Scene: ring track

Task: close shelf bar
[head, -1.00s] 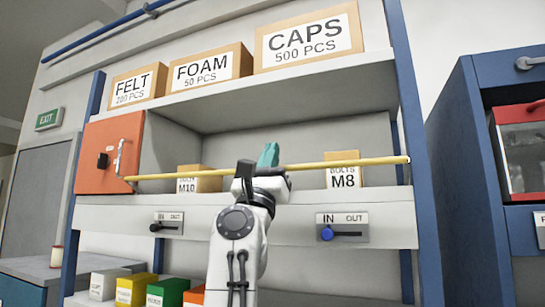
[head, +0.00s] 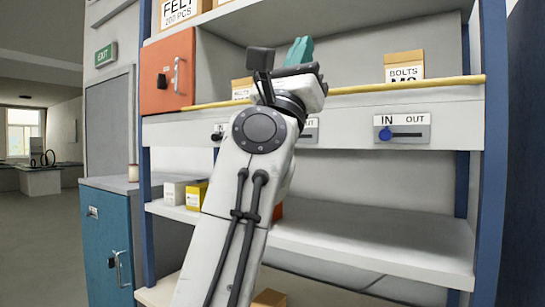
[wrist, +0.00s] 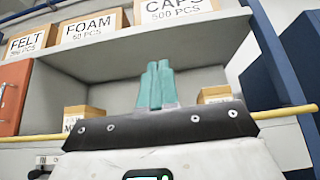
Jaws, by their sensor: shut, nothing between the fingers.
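The yellow shelf bar (head: 405,87) runs across the front of the shelf, just above its pale front board, from the orange box at left to the blue post at right. My gripper (head: 300,51), with teal fingers, is shut and empty in front of the shelf. Its fingers point up and stand above the bar's line, and my wrist hides the bar's middle. In the wrist view the fingers (wrist: 155,86) are together, and the bar (wrist: 291,112) shows on both sides of the gripper mount. I cannot tell whether the gripper touches the bar.
Sliders marked IN and OUT sit on the front board; the right one's blue knob (head: 385,134) is at IN. The orange box (head: 168,72) stands at left, and a bolts carton (head: 404,68) behind the bar. A teal cabinet (head: 107,240) is at lower left; open floor lies beyond.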

